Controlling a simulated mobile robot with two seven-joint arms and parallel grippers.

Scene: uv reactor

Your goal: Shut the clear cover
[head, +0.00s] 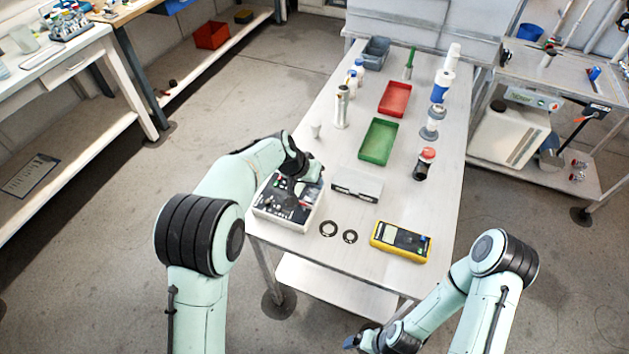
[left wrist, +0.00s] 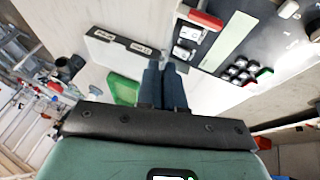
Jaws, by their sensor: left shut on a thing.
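The reactor box (head: 278,212) stands at the table's near left corner, with a dark control panel of buttons and switches on top. The panel (left wrist: 267,45) also fills the upper right of the left wrist view. My left gripper (head: 305,179) is over the box's right rear side. In the left wrist view its fingers (left wrist: 163,72) are shut on a small grey piece (left wrist: 163,56) beside the panel, apparently part of the clear cover. The cover's see-through sheet is hard to make out, and its angle cannot be told.
Green (head: 379,142) and red (head: 394,99) trays, bottles and a red-capped jar (head: 425,164) stand farther back.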

